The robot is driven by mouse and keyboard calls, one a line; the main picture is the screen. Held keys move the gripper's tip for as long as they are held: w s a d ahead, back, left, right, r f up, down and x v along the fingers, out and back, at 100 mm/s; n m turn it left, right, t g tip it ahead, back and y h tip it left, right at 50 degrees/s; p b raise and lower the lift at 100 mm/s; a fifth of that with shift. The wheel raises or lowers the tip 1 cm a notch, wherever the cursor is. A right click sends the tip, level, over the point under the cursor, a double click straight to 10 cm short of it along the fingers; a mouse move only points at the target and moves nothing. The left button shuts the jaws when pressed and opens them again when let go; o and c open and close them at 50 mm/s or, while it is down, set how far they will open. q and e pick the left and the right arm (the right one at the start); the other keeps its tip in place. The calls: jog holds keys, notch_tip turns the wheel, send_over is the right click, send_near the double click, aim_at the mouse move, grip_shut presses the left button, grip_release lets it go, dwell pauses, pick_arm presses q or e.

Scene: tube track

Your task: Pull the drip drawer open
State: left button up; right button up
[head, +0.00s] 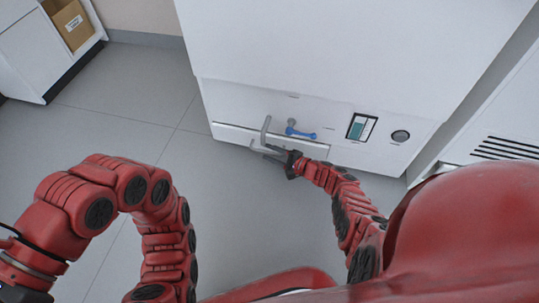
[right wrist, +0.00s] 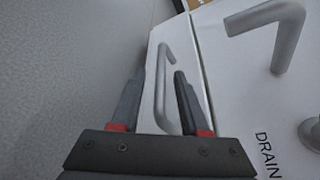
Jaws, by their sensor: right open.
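The drip drawer (head: 232,132) is a low white front at the foot of the white machine. In the right wrist view its front (right wrist: 152,60) carries a grey bar handle (right wrist: 166,85). My right gripper (head: 272,151) is at the drawer, below the drain spout. In the right wrist view its two dark fingers (right wrist: 158,78) are apart, with the handle showing between them. I cannot tell whether either finger touches it. The drawer looks shut. My left arm is bent at the lower left; its gripper is out of frame.
A bent grey drain spout (head: 265,130) and a blue lever (head: 300,133) stick out just above the drawer. The grey floor (head: 120,125) in front is clear.

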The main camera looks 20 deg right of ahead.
jog(key=shift+w+a, duration=0.15)
jog(key=shift+w, duration=0.05)
grip_shut()
dwell(1.4)
